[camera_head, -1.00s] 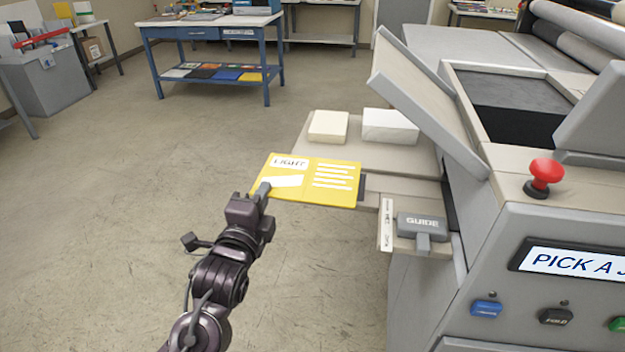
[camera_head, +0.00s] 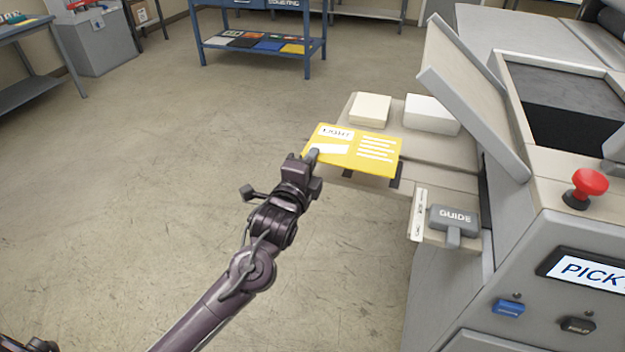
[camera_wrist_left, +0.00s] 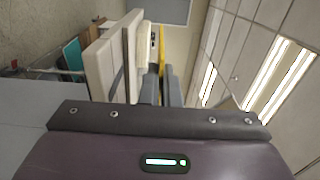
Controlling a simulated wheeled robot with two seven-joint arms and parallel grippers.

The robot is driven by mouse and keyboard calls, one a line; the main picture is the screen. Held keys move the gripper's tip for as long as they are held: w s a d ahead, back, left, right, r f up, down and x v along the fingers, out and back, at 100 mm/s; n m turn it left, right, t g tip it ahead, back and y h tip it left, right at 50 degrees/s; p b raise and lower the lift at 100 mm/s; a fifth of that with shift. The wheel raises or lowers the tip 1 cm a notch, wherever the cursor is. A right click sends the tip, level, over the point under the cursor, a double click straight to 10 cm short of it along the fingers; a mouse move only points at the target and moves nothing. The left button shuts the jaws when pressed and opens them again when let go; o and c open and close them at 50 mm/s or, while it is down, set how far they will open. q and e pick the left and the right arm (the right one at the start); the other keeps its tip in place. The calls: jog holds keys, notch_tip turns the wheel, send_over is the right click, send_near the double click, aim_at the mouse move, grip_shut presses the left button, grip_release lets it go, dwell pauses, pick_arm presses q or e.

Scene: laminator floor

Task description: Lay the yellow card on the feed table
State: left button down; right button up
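My left gripper (camera_head: 313,156) is shut on the card's left edge. In the left wrist view the card (camera_wrist_left: 162,52) shows edge-on between the two fingers (camera_wrist_left: 160,90), beside the pale table slab (camera_wrist_left: 104,62). I cannot tell whether the card touches the table. Dark pieces show just below its near edge. My right gripper is not in view.
Two pale stacks (camera_head: 370,109) (camera_head: 432,114) lie on the table behind the card. A grey GUIDE block (camera_head: 454,218) sits at the near right, beside a white scale strip (camera_head: 418,214). A raised panel (camera_head: 470,95) leans at the right. Open floor lies left.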

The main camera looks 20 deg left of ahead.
pick_arm(q)
notch_tip(320, 180, down, 7)
jog(key=shift+r, duration=0.2)
dwell(0.3)
jog(key=shift+f, duration=0.2)
jog(key=c, duration=1.7)
grip_release()
jog(key=shift+r, duration=0.2)
